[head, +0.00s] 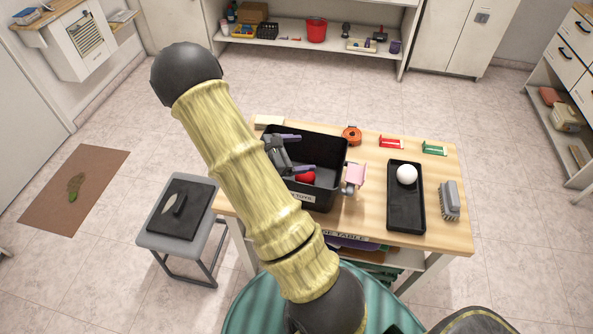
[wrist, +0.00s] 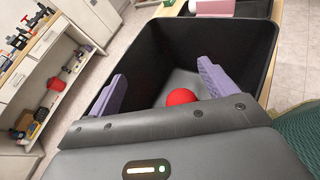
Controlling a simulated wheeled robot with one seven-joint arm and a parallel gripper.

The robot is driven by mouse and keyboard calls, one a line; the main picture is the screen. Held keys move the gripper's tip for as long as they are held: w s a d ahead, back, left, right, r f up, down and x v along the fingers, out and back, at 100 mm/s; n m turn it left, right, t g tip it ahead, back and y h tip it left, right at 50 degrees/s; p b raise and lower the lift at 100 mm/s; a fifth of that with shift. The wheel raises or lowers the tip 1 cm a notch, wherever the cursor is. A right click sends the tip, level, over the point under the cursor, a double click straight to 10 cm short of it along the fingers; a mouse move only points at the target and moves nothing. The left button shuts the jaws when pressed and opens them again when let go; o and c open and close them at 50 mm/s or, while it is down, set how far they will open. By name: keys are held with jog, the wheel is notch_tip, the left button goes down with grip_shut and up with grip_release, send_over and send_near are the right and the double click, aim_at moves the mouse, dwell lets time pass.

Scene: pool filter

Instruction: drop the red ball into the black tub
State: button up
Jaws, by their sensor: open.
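The black tub (head: 327,193) stands on the wooden table, with a label on its front. The red ball (head: 306,178) shows inside the tub, below the tub's rim. In the wrist view the ball (wrist: 181,97) appears between and beyond my gripper's purple fingers, its lower part hidden by the gripper body. My gripper (head: 307,153) is over the tub's opening with its fingers spread apart; in the wrist view the fingers (wrist: 162,70) hold nothing. The tub's walls (wrist: 225,45) surround the ball. I cannot tell exactly how the ball touches the floor.
A black tray (head: 406,222) with a white ball (head: 407,174) and a grey brush (head: 450,200) are on the table's right. A pink object (head: 356,175) is beside the tub. An orange object (head: 352,135) sits behind it. A grey stool (head: 178,238) stands left.

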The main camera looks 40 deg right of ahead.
jog(key=b+v, duration=0.1)
jog(key=v, duration=1.5)
jog(key=shift+a, duration=0.3)
jog(key=shift+w+r, duration=0.1)
jog(key=shift+r, duration=0.05)
jog(key=s+a+r+m+t+y+p, duration=0.3)
jog(key=s+a+r+m+t+y, duration=0.2)
jog(key=m+y, duration=0.8)
jog(key=s+a, duration=0.3)
jog(key=s, duration=0.2)
jog(key=shift+s+a, duration=0.15)
jog(key=shift+s, duration=0.15)
jog(key=shift+r, duration=0.1)
jog(key=shift+c, duration=0.4)
